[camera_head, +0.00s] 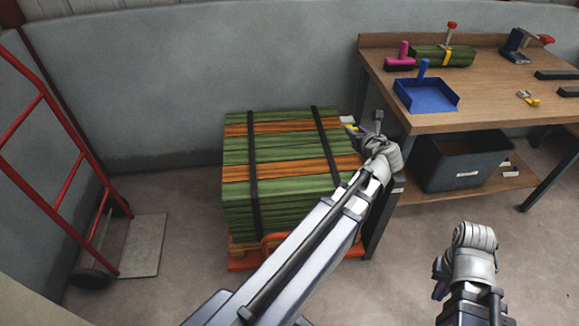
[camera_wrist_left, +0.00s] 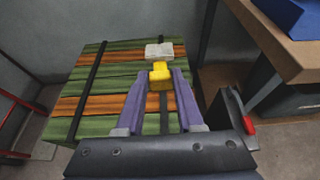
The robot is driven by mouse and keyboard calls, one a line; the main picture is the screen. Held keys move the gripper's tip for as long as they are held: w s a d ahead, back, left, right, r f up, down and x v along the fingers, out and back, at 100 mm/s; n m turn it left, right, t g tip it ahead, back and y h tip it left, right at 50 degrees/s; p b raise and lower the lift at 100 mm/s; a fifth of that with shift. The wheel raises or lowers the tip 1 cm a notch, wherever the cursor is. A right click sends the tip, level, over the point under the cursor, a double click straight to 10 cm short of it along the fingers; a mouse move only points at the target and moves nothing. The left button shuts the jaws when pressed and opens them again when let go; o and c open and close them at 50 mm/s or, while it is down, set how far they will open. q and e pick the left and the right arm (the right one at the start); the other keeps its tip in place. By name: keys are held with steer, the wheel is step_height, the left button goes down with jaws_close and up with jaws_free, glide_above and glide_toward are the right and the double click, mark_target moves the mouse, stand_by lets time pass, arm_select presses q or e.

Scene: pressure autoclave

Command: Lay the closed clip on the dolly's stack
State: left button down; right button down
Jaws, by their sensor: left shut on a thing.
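The clip, yellow with a pale grey-white end, is held in my left gripper (camera_head: 357,131). In the left wrist view the clip's yellow part (camera_wrist_left: 160,78) sits between the two purple fingers, and its pale end (camera_wrist_left: 158,50) points away from me. The stack (camera_head: 280,165) is green and orange boards bound by two black straps, on an orange dolly (camera_head: 243,264). The clip appears over the stack's right far edge; I cannot tell whether it touches. The stack also shows in the left wrist view (camera_wrist_left: 100,87). My right gripper (camera_head: 440,275) is low at the right, its fingers not clear.
A workbench (camera_head: 480,112) at right carries a blue dustpan (camera_head: 426,95), a clamped green bundle (camera_head: 442,56) and other tools, including a small yellow-and-pale item (camera_head: 529,98). A grey bin (camera_head: 460,165) is under it. A red hand truck (camera_head: 62,190) stands at left.

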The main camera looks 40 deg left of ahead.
arm_select(q)
steer(key=w+a+f+b, duration=0.2)
steer(key=f+b, duration=0.4)
steer(key=f, duration=0.1)
steer(key=w+a+f+b, duration=0.2)
steer(key=a+f+b, duration=0.1)
steer(key=f+b, duration=0.3)
steer(key=shift+w+a+f+b, duration=0.3)
steer(key=shift+a+f+b, duration=0.05)
steer(key=shift+f, duration=0.6)
steer(key=b, duration=0.6)
glide_above(338, 176)
step_height(338, 176, down, 6)
steer(key=shift+f, duration=0.15)
step_height(338, 176, down, 4)
steer(key=b, duration=0.4)
steer(key=shift+r, duration=0.2)
